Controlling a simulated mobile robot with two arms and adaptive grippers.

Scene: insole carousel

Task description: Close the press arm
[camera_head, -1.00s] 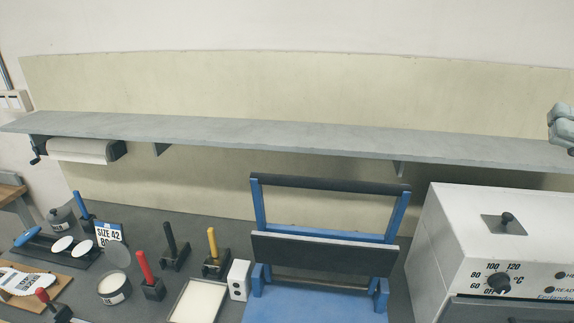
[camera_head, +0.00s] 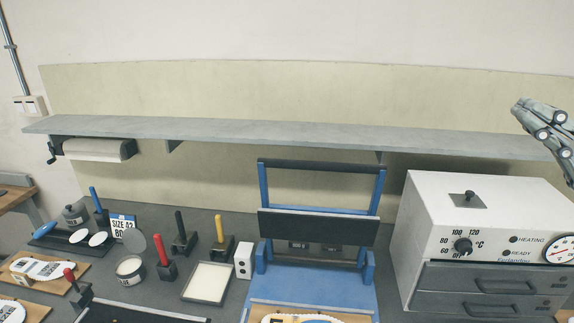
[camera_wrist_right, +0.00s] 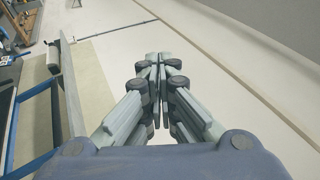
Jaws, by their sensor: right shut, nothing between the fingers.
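The press (camera_head: 312,287) is blue and stands on the bench at the middle right of the head view. Its arm is raised: a blue frame with a black top bar (camera_head: 320,166) and a black pad (camera_head: 318,227) tilted up above the blue base. My right gripper (camera_head: 520,108) is at the upper right of the head view, above the white oven and away from the press. In the right wrist view its fingers (camera_wrist_right: 157,62) are together with nothing between them. Blue and black bars show at that view's left edge. My left gripper is not in view.
A grey shelf (camera_head: 250,132) runs along the wall above the press. A white oven (camera_head: 440,205) with drawers stands right of the press. Left of it are a white box (camera_head: 243,261), a white tray (camera_head: 207,283) and several coloured-handled tools. An insole board lies at the press's front.

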